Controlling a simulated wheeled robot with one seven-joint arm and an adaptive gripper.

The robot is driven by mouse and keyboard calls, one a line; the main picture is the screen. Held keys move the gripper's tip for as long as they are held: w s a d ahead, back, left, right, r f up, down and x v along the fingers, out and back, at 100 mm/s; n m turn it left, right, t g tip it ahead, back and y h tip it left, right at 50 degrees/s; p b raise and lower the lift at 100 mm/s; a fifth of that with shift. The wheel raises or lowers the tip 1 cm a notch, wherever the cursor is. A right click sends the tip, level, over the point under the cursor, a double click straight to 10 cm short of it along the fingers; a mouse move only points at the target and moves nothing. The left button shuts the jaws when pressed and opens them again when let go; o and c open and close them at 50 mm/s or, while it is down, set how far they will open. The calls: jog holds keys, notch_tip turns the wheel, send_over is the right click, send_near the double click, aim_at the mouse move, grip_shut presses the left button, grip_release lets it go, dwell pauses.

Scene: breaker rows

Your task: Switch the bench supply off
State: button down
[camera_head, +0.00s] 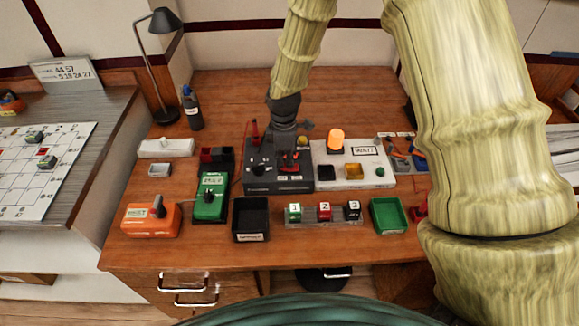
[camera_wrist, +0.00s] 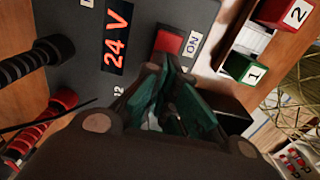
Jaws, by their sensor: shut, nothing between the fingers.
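The bench supply (camera_head: 262,182) is a dark grey box on the wooden bench, near the middle in the head view. In the wrist view its grey face (camera_wrist: 85,75) shows a lit red 24 V display (camera_wrist: 117,35). A red switch (camera_wrist: 169,43) sits beside the display, with an ON label (camera_wrist: 192,44) next to it. My gripper (camera_head: 287,142) is over the supply, pointing down. In the wrist view its dark teal fingers (camera_wrist: 170,70) are shut and empty, with tips close to the red switch. I cannot tell whether they touch it.
A white panel (camera_head: 328,160) with a glowing orange lamp (camera_head: 336,137) stands right of the supply. In front are a black tray (camera_head: 237,222), numbered blocks (camera_head: 323,211) and a green tray (camera_head: 386,232). A green box (camera_head: 209,207) and an orange box (camera_head: 140,226) are left. Cables (camera_wrist: 38,60) rise beside the display.

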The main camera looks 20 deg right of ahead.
aim_at(285, 166)
jog(key=shift+f, duration=0.25)
jog(key=shift+r+p, duration=2.8)
jog(key=shift+r, duration=0.7)
